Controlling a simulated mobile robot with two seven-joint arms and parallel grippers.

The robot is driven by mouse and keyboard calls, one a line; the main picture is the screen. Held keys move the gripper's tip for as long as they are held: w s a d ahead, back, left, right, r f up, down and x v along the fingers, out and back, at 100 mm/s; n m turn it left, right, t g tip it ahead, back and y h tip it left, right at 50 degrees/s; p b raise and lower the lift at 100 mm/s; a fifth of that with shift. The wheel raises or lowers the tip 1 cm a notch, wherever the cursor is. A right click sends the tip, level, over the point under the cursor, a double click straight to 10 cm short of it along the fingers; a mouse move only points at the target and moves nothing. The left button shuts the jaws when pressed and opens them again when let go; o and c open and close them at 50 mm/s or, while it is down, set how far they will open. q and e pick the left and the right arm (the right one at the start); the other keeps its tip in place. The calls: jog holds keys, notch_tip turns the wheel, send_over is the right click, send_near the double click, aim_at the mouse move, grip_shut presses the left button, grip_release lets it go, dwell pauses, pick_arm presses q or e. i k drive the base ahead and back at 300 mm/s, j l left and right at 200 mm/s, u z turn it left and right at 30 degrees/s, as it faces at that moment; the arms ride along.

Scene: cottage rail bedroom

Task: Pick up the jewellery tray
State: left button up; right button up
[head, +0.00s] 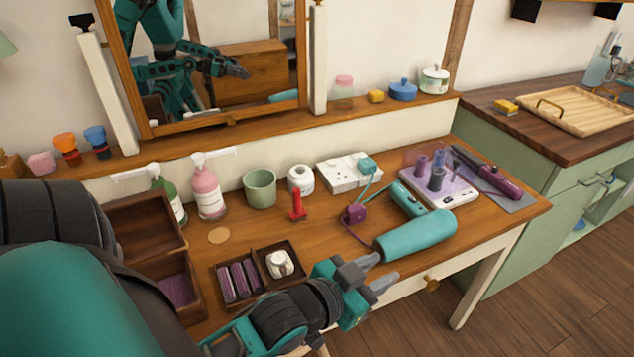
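A small dark wooden tray (248,268), which I take to be the jewellery tray, lies on the dressing table (325,236) near its front edge. Its left compartment holds several purple rolls, and its right one holds a white item (279,264). My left gripper (387,267) is to the right of the tray, at the table's front edge. Its two fingers are apart with nothing seen between them, and they point right. My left forearm passes in front of the tray's near right corner and hides part of it. My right gripper is not in view.
An open dark wooden box (143,229) stands left of the tray. A teal cylinder (415,236) lies just beyond my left fingers, with a corded teal appliance (408,199) behind it. Bottles, a green cup (260,188) and a red item (297,205) stand behind the tray.

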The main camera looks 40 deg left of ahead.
aim_at(260, 271)
jog(key=i+l+z, duration=0.3)
jog(key=i+z, duration=0.15)
jog(key=i+u, duration=0.1)
jog(key=u, duration=0.4)
jog(key=i+l+u, duration=0.1)
jog(key=u, duration=0.35)
jog(key=l+u, duration=0.1)
jog(key=u, duration=0.4)
jog(key=i+l+u, duration=0.1)
jog(key=u, duration=0.4)
jog(key=l+u, duration=0.2)
jog(key=u, duration=0.25)
jog(key=l+u, duration=0.15)
jog(key=u, duration=0.35)
jog(key=l+u, duration=0.15)
jog(key=u, duration=0.3)
jog(key=l+u, duration=0.15)
jog(key=u, duration=0.35)
jog(key=k+j, duration=0.05)
